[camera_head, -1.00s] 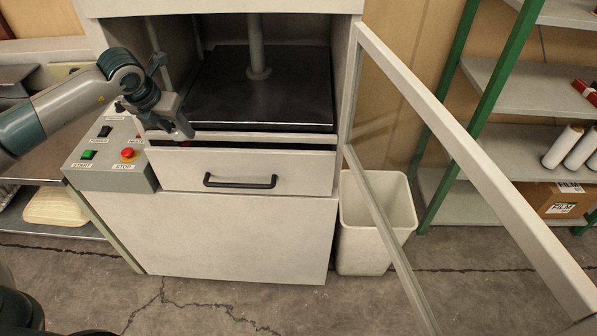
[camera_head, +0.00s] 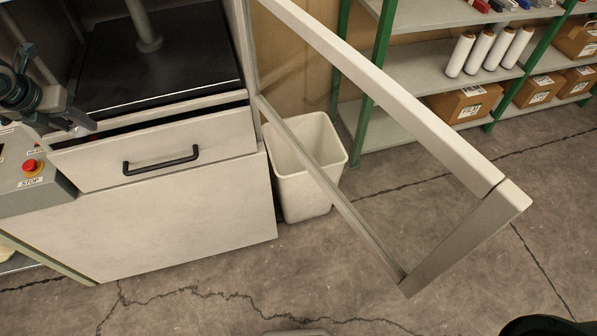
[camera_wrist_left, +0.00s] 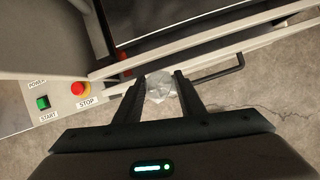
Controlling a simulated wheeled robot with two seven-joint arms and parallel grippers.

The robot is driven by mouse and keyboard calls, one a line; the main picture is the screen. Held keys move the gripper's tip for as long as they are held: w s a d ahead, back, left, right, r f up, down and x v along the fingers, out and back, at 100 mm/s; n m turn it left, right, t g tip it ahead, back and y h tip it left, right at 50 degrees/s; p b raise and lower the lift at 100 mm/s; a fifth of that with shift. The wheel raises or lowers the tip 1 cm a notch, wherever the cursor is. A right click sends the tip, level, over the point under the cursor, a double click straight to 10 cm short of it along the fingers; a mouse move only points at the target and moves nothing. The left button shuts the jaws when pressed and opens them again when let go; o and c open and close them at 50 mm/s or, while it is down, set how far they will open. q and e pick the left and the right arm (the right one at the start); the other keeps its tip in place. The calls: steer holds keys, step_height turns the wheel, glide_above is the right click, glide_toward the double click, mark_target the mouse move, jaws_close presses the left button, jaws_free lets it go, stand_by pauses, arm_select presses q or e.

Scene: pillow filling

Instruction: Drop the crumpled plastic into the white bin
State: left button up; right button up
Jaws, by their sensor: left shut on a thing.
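The crumpled plastic (camera_wrist_left: 160,87) is a small clear, whitish wad between the two dark fingers of my left gripper (camera_wrist_left: 161,92) in the left wrist view. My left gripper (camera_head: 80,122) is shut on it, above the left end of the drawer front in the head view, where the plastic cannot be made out. The white bin (camera_head: 298,198) stands on the floor right of the machine, open at the top, well to the right of my left gripper. The glass door's lower bar crosses in front of it. My right gripper is not in view.
The machine's drawer (camera_head: 190,148) is slightly open. Its framed door (camera_head: 400,100) swings out to the right, above and in front of the bin. A control box (camera_head: 35,190) sits at the left. Green-posted shelves (camera_head: 400,130) stand behind. The floor in front is clear.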

arm_select(q)
steer(key=s+d+f+n+g, duration=0.3)
steer(key=s+d+f+n, duration=0.2)
steer(key=d+n, duration=0.4)
steer(key=s+d+f+n+g, duration=0.3)
steer(key=s+d+f+n, duration=0.2)
steer(key=n, duration=0.9)
steer(key=s+d+f+n+g, duration=0.3)
steer(key=s+d+f+n, duration=0.2)
steer(key=s+d+n, duration=0.4)
steer(key=d+n, duration=0.3)
steer(key=d, duration=0.1)
steer(key=shift+s+d+f+n+g+b, duration=0.15)
steer(key=shift+d+n+g+b, duration=0.15)
steer(key=shift+b, duration=0.05)
